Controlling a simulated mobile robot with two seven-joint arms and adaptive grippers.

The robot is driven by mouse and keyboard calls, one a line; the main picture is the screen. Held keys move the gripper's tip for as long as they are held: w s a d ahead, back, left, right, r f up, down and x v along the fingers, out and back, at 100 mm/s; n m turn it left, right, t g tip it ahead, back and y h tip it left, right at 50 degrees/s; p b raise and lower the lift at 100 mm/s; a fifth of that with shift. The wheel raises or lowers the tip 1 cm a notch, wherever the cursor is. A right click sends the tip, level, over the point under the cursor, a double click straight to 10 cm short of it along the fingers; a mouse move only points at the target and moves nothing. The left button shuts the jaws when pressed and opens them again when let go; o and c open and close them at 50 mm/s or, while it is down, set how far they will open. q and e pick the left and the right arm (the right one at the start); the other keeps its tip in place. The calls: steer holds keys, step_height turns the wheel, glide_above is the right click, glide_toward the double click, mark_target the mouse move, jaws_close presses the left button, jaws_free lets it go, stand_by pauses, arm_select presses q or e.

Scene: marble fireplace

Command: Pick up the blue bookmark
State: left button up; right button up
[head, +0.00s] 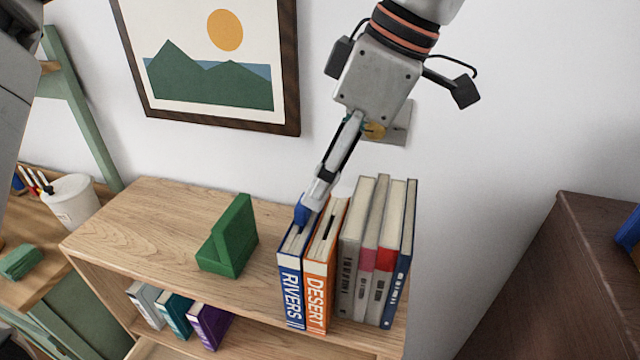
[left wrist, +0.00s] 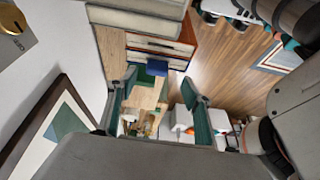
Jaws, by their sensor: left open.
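The blue bookmark (head: 301,215) stands up from the top of the blue RIVERS II book (head: 290,285) in the head view. It shows as a blue tab in the left wrist view (left wrist: 157,68). My left gripper (head: 314,200) reaches down from above, with its fingertips right at the bookmark. In the left wrist view my left gripper (left wrist: 160,85) is open, with one finger on each side of the tab. I cannot tell whether the fingers touch it. The bookmark's lower part is hidden. My right gripper is not in view.
The orange DESERT II book (head: 317,285) stands close beside RIVERS II, then several grey and blue books (head: 375,260) to the right. A green bookend (head: 228,255) stands to the left on the wooden shelf (head: 140,235). A framed picture (head: 291,70) hangs behind.

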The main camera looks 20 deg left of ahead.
mark_target(302, 213)
arm_select(q)
steer(key=shift+a+f, duration=0.75)
steer(key=shift+f, duration=0.1)
steer(key=b+x, duration=0.1)
steer(key=x, duration=0.3)
steer(key=shift+w+a+f, duration=0.1)
steer(key=shift+w+a, duration=0.05)
steer(key=shift+w, duration=0.05)
steer(key=shift+a+f, duration=0.15)
steer(key=shift+f, duration=0.25)
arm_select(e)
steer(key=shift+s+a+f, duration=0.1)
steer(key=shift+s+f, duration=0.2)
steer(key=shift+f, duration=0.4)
arm_select(q)
steer(key=c, duration=1)
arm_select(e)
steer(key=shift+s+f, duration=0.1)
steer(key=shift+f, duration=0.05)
